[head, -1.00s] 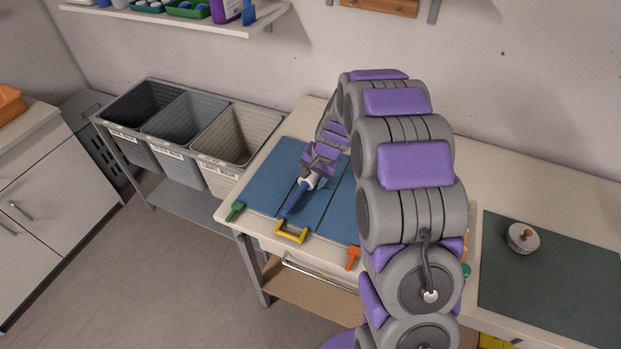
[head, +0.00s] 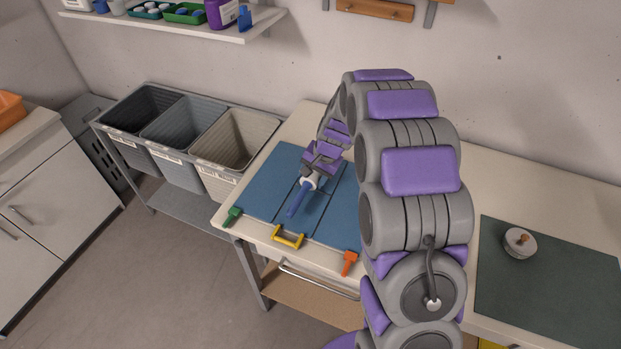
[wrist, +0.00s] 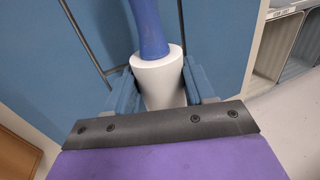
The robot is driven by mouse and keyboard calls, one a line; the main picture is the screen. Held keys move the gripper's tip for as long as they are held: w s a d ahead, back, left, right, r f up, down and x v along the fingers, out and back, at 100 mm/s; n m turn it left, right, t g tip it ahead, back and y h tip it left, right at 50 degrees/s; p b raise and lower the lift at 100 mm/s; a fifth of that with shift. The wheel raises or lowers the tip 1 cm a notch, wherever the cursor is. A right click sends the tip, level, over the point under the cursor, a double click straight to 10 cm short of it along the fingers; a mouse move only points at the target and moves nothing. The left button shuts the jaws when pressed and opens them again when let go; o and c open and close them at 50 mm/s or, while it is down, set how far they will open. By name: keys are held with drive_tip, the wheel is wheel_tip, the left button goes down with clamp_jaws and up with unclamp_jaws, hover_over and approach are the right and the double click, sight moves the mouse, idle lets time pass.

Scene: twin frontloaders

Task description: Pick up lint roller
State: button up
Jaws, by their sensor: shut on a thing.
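The lint roller has a blue handle (head: 298,201) and a white roll, and lies in the grip of my gripper (head: 313,180) over the blue board (head: 262,193) on the table. In the wrist view the white roll (wrist: 159,76) sits between the two blue-grey fingers of my gripper (wrist: 160,92), which are shut on it. The blue handle (wrist: 149,28) points away from the gripper. I cannot tell exactly how high the roller is above the board.
A yellow handle (head: 288,237), a green clamp (head: 232,216) and an orange clamp (head: 349,262) are along the table's front edge. Three bins (head: 236,142) stand to the left. A lidded pot (head: 520,241) is on a dark mat (head: 540,290) at the right. A shelf (head: 170,22) hangs above.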

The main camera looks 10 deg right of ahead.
drive_tip(key=shift+d+r, duration=0.1)
drive_tip(key=shift+r, duration=0.6)
drive_tip(key=shift+s+d+r, duration=0.15)
drive_tip(key=shift+s+r, duration=0.05)
drive_tip(key=shift+s, duration=0.05)
drive_tip(key=s+d+p, duration=0.1)
drive_tip(key=s, duration=0.3)
drive_tip(key=s+d+r+p, duration=0.1)
drive_tip(key=s, duration=0.4)
drive_tip(key=s+d, duration=0.2)
drive_tip(key=s, duration=0.3)
drive_tip(key=shift+s+r+p, duration=0.15)
drive_tip(key=shift+s+p, duration=0.05)
drive_tip(key=shift+p, duration=0.2)
drive_tip(key=shift+w+a, duration=0.1)
drive_tip(key=shift+a, duration=0.15)
drive_tip(key=w+a+r+n+g, duration=0.2)
drive_tip(key=w+a+r+n, duration=0.1)
drive_tip(key=w+n, duration=0.4)
drive_tip(key=shift+w+a+r+y, duration=0.2)
drive_tip(key=shift+w+a+y, duration=0.2)
drive_tip(key=shift+w+a, duration=0.6)
drive_tip(key=shift+d, duration=0.15)
